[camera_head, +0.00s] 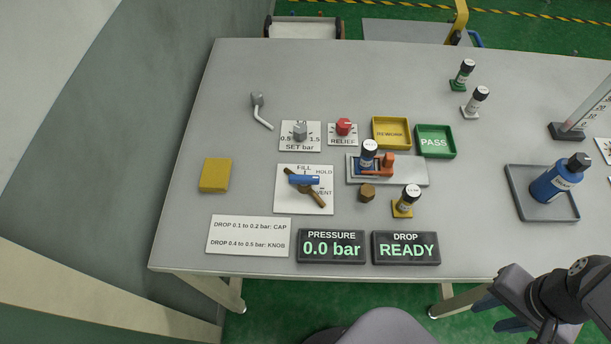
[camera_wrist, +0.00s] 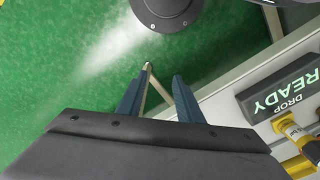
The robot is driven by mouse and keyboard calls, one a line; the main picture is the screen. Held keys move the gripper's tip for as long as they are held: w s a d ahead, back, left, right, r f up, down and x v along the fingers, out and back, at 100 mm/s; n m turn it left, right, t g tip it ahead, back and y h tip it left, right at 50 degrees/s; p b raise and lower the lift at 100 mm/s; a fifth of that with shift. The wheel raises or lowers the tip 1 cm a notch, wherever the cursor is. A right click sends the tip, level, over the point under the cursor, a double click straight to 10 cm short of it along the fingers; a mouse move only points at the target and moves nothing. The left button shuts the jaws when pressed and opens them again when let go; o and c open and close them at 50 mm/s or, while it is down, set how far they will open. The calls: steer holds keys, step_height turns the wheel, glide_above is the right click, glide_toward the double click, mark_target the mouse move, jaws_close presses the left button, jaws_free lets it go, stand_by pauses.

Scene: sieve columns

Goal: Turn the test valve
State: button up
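The pressure display (camera_head: 331,247) reads 0.0 bar, and the drop display (camera_head: 405,248) reads READY; the drop display also shows at the right of the wrist view (camera_wrist: 283,98). My gripper (camera_head: 497,314) is off the table's front edge at the lower right, far from the valve. In the wrist view its two blue fingers (camera_wrist: 157,98) are apart with nothing between them.
A small bottle in an orange clamp (camera_head: 380,164) stands right of the valve, with a brown knob (camera_head: 367,193) and a yellow-based bottle (camera_head: 405,202) nearby. SET bar (camera_head: 300,132) and RELIEF (camera_head: 344,127) knobs are behind. A yellow block (camera_head: 215,175) lies left.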

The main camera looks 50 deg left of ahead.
steer(key=shift+c, duration=0.2)
steer(key=s+a+r+n+g+p, duration=0.1)
steer(key=s+a+r+n+p, duration=0.1)
steer(key=a+p, duration=0.3)
steer(key=s+a+r+n+h+p, duration=0.1)
steer(key=s+a+r+n+p, duration=0.1)
steer(key=a+p, duration=0.3)
steer(key=s+a+r+n+g+p, duration=0.1)
steer(key=s+a+r+n+p, duration=0.1)
steer(key=a, duration=0.8)
steer(key=shift+r+n+g+p, duration=0.3)
steer(key=shift+r+n+p, duration=0.25)
steer(key=shift+n+p, duration=0.75)
steer(key=a+m, duration=0.1)
steer(key=a, duration=0.2)
steer(key=a+m+p, duration=0.1)
steer(key=a, duration=0.3)
steer(key=a+m+y+p, duration=0.1)
steer(key=a, duration=0.2)
steer(key=shift+a+m, duration=0.3)
steer(key=shift+m, duration=0.1)
steer(key=w+a+r+m+y, duration=0.2)
steer(key=a+r+m+y, duration=0.1)
steer(key=a+m, duration=0.7)
steer(key=shift+w+a+r+m+g, duration=0.3)
steer(key=shift+r+m, duration=0.4)
steer(key=shift+m, duration=1.2)
